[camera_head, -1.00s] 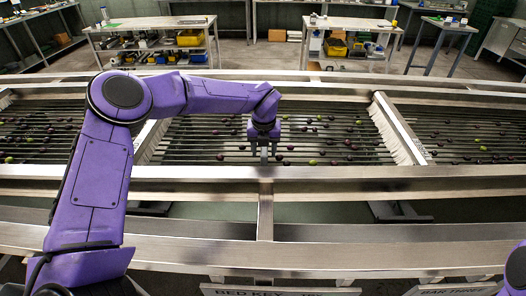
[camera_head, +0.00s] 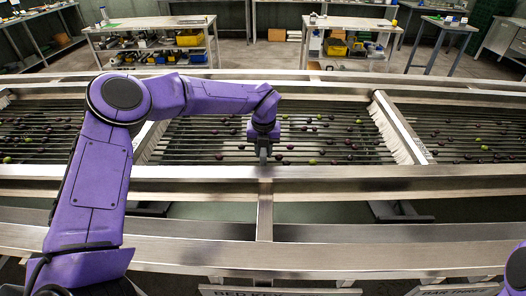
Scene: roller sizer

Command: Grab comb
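My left gripper (camera_head: 263,154) hangs fingers down over the middle roller bed (camera_head: 205,150), near the bed's front rail. Its fingers are close together around a thin grey upright piece, which I take to be the comb. The comb is almost wholly hidden between the fingers, so its shape and lower end cannot be made out. Of my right arm, only a purple part shows at the lower right edge; its gripper is out of view.
Dark and green olives (camera_head: 313,162) lie scattered on the rollers around the gripper. Pale cross bars (camera_head: 400,130) divide the beds. Metal rails (camera_head: 350,174) run along the front. Workbenches (camera_head: 150,24) with bins stand behind, beyond open floor.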

